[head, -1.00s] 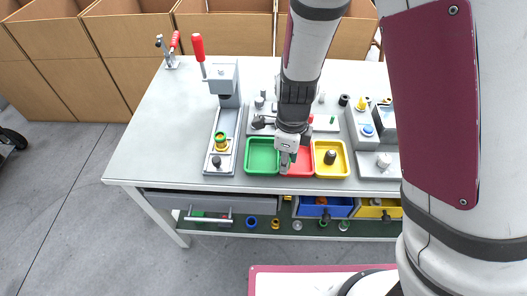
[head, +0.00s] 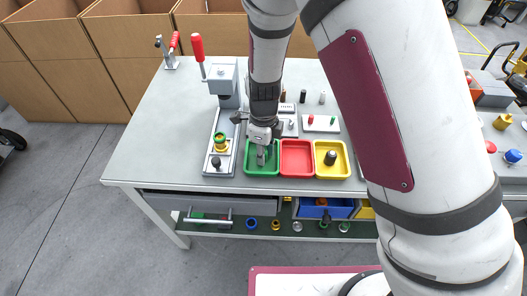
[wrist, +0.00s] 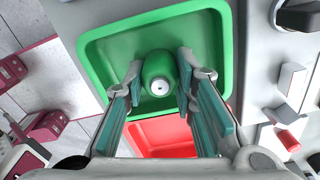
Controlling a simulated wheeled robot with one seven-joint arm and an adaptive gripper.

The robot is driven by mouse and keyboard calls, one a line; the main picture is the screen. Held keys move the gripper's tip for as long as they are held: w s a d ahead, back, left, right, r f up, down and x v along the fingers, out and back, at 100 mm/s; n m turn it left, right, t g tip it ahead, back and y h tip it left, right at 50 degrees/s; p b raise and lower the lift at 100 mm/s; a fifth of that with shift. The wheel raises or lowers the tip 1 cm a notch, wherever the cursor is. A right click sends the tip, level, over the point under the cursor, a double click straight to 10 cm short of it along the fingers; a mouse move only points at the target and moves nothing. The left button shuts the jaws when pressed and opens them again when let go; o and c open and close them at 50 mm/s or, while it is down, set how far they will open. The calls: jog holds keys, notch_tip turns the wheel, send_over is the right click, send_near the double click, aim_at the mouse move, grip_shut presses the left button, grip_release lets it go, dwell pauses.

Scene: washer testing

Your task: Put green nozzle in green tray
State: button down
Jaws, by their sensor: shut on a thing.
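The green nozzle (wrist: 158,66) shows between my fingertips in the wrist view, its round end with a pale centre facing the camera. My gripper (wrist: 161,76) is shut on it. In the head view my gripper (head: 262,157) is over the green tray (head: 249,168), within its outline; the nozzle is too small and covered to make out there. The green tray also fills the upper middle of the wrist view (wrist: 105,60), and its floor looks otherwise empty. I cannot tell whether the nozzle touches the floor.
An empty red tray (head: 297,157) adjoins the green one. Beyond it is a yellow tray (head: 342,171) holding a dark part (head: 330,158). A grey press fixture (head: 224,85) with a red handle stands close on the left. Plates with small parts lie behind the trays.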

jog(key=shift+f, duration=0.15)
jog(key=c, duration=1.3)
grip_release()
notch_tip(320, 180, up, 12)
jog(key=shift+r+p, duration=0.15)
jog(key=shift+p, duration=0.45)
